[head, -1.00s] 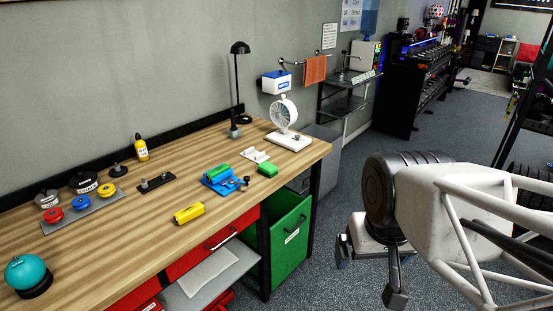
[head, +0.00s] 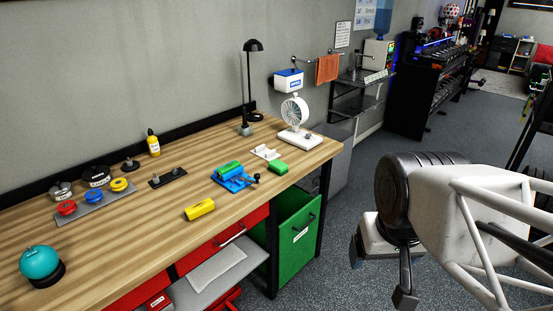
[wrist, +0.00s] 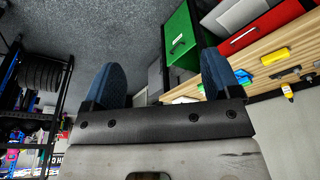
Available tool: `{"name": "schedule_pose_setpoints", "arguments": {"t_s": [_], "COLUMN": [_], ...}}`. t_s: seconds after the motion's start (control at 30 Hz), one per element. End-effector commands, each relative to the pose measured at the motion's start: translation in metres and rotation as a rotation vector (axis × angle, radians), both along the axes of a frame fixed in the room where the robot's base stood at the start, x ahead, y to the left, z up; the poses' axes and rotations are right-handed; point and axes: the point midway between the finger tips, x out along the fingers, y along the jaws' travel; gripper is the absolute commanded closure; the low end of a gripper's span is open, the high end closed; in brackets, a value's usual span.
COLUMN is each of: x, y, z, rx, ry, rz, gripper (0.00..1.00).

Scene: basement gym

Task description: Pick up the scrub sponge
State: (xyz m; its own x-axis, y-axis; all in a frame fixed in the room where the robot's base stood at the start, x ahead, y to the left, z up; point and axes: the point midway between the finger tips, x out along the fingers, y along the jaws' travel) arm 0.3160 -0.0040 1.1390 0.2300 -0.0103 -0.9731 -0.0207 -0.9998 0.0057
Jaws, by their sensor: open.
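A small green block (head: 278,168), which looks most like the scrub sponge, lies on the wooden workbench (head: 150,235) near its right front edge. A yellow block (head: 200,209) lies nearer, by the front edge. Another green block (head: 229,168) sits on a blue vise-like tool (head: 232,180). My gripper (head: 381,276) is off the bench to the right, over the floor and well apart from the blocks. In the wrist view its two blue fingers (wrist: 160,80) are spread with nothing between them. The yellow block (wrist: 275,57) shows at the right there.
A white fan (head: 295,112) and a black lamp (head: 247,85) stand at the bench's back right. A small white holder (head: 265,152) lies behind the green block. Weights and a teal ball (head: 40,262) are at the left. A green drawer (head: 299,238) hangs below the bench. Floor is free to the right.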

Motion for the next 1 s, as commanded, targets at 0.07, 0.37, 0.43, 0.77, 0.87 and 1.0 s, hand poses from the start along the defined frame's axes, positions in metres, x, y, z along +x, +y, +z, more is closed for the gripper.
{"name": "schedule_pose_setpoints", "arguments": {"t_s": [0.07,0.37,0.43,0.77,0.87,1.0], "x": [0.001,0.031,0.045,0.125,0.151,0.187], "y": [0.000,0.002,0.004,0.012,0.015,0.021], "z": [0.001,0.013,0.017,0.038,0.042,0.045], "rx": [0.000,-0.007,-0.009,-0.023,-0.028,-0.033], "ry": [0.001,0.012,0.018,0.046,0.055,0.066], "rz": [0.002,0.037,0.052,0.146,0.174,0.214], "gripper": [0.17,0.17,0.17,0.17,0.17,0.17]}}
